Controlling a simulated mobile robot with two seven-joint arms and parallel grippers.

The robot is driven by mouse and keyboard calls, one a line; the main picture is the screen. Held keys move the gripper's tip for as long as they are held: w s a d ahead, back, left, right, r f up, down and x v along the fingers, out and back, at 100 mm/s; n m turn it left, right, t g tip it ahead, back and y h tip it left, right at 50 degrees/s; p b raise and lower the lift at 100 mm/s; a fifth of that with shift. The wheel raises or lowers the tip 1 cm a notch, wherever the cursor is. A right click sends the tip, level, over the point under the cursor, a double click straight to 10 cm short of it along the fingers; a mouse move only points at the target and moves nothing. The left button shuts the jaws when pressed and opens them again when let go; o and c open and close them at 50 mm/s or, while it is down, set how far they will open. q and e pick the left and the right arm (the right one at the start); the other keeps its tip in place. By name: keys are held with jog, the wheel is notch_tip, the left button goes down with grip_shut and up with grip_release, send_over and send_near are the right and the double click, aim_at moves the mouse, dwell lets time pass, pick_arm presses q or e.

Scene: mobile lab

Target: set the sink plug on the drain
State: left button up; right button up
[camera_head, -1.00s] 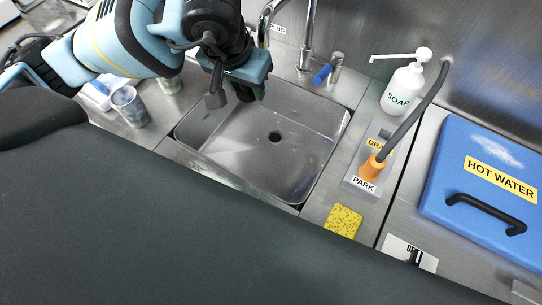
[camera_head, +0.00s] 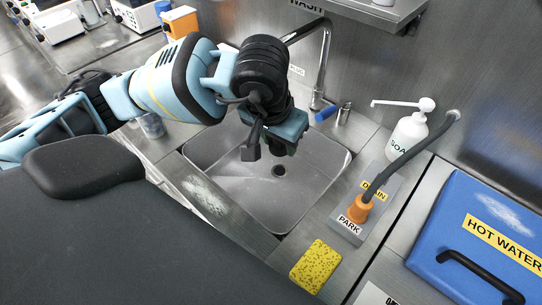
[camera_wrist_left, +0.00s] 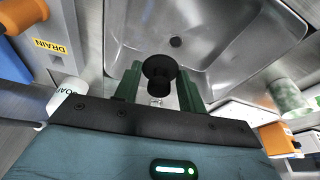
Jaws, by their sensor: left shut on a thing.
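The sink plug (camera_wrist_left: 158,68) is black with a round flange and a narrower stem. In the left wrist view it sits between the green fingers of my left gripper (camera_wrist_left: 160,88), which is shut on it. The drain (camera_head: 279,171) is a dark round hole in the floor of the steel sink (camera_head: 318,180). It also shows in the left wrist view (camera_wrist_left: 176,42), just beyond the plug and apart from it. My right gripper is out of view.
The faucet (camera_head: 322,75) and a blue-handled lever (camera_head: 328,113) stand behind the sink. A soap bottle (camera_head: 407,139), an orange plug-like end on a grey hose (camera_head: 359,209) and a yellow sponge (camera_head: 315,266) are on the right. The sink floor looks clear.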

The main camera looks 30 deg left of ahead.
pick_arm(q)
jog(key=w+a+f+n+y+b, duration=0.2)
jog(key=a+f+n+b, duration=0.2)
jog(key=a+f+n, duration=0.4)
jog(key=b, duration=0.1)
send_near(280, 170)
jog(key=shift+m+g, duration=0.3)
jog(key=shift+g, duration=0.1)
jog(key=s+f, duration=0.1)
jog(key=s, duration=0.1)
jog(key=s+a+f, duration=0.1)
jog(key=s+f, duration=0.1)
jog(key=s+a+f, duration=0.1)
jog(key=s, duration=0.1)
jog(key=shift+s+a+f, duration=0.1)
jog(key=shift+a+f, duration=0.1)
jog(key=shift+f, duration=0.15)
jog(key=w, duration=0.4)
jog(key=shift+d, duration=0.3)
jog(key=shift+w+r, duration=0.1)
jog(key=shift+w, duration=0.4)
jog(key=w, duration=0.2)
jog(key=w+f, duration=0.1)
jog(key=shift+d+b, duration=0.3)
jog(key=shift+f, duration=0.1)
jog(key=shift+f, duration=0.15)
